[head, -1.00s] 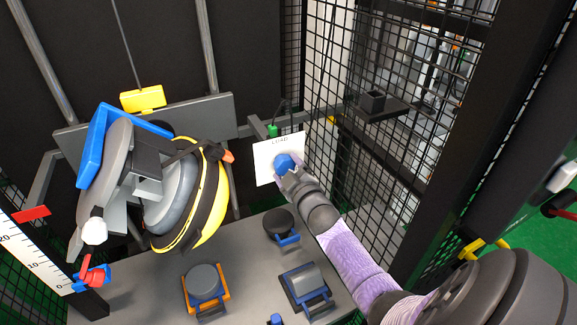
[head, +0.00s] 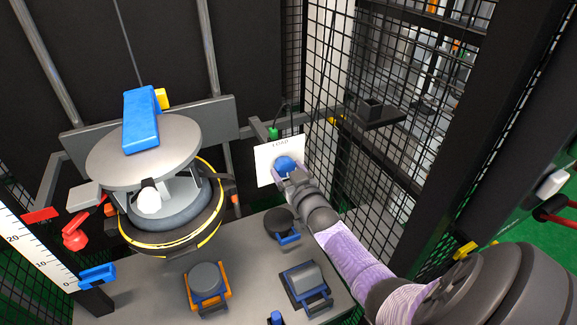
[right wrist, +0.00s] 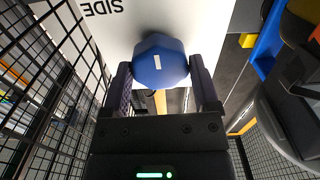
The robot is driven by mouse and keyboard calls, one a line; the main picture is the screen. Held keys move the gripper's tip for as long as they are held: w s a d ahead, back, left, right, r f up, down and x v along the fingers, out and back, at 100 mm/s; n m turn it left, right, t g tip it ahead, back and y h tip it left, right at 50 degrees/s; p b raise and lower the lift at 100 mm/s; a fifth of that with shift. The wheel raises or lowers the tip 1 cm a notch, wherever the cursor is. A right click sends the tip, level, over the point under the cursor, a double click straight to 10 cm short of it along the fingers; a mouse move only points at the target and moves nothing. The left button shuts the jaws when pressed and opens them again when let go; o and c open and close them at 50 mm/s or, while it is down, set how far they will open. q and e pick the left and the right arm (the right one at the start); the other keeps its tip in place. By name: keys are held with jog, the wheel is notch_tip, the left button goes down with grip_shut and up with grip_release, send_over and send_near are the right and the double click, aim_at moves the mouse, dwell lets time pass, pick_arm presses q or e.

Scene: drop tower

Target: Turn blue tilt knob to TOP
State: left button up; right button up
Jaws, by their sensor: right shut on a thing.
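The blue knob (head: 285,163) sits on a white label plate (head: 267,172) whose top word appears to read LOAD. In the right wrist view the faceted knob (right wrist: 160,52) has a short white mark on its face. The plate (right wrist: 112,35) shows the word SIDE upside down there. My right gripper (right wrist: 160,82) has one finger on each side of the knob and is shut on it. In the head view the gripper (head: 286,172) partly covers the plate's lower part. My left gripper is in neither view.
The tower's carriage hangs at left with its grey disc (head: 112,160) facing up and a blue block (head: 142,120) on it. Several weights, including an orange-framed one (head: 207,283), stand on the grey bench (head: 165,305). Black mesh (head: 335,170) rises close right of the knob.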

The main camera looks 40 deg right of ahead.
jog(key=shift+m, duration=0.3)
dwell(0.4)
jog(key=o, duration=1.1)
jog(key=shift+s+a+p, duration=0.1)
jog(key=shift+s+p, duration=0.25)
jog(key=p+v, duration=0.3)
jog(key=v, duration=0.6)
